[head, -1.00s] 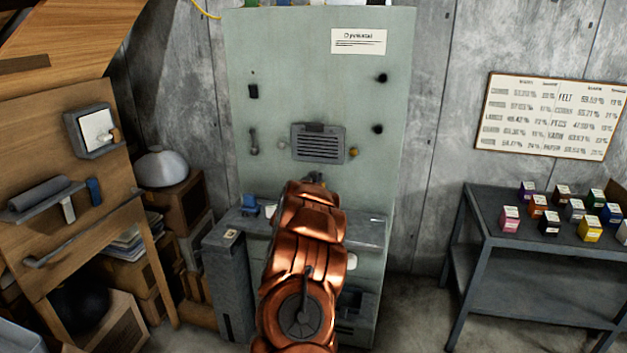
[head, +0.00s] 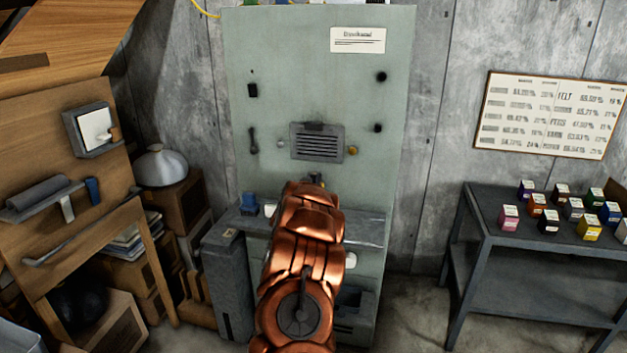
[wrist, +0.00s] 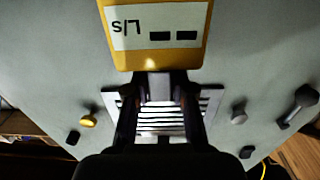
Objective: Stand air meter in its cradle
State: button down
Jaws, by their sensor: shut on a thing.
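A yellow device with a white label reading "L/s", the air meter (wrist: 156,60), shows upside down at the top of the wrist view. My gripper (wrist: 160,88) is shut on its near end, with dark fingers on either side. In the head view my copper arm hides the gripper and the meter. The grey vent grille (head: 317,142) on the pale green panel (head: 300,80) lies beyond the fingers; it also shows in the wrist view (wrist: 160,122). I cannot pick out the cradle for certain.
A grey ledge (head: 362,230) runs along the panel's foot, with a blue item (head: 249,202) and a white cup-like item (head: 269,210) on it. Knobs and a dark handle (head: 253,140) stick out of the panel. A dark table (head: 540,240) with small boxes stands right; wooden shelving stands left.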

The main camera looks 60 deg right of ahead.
jog(key=shift+f+b, duration=0.7)
jog(key=shift+f, duration=0.85)
jog(key=c, duration=1)
grip_release()
jog(key=shift+o, duration=0.5)
jog(key=shift+a+f, duration=0.1)
jog(key=v, duration=1.2)
jog(key=shift+r, duration=0.25)
jog(key=shift+r, duration=0.1)
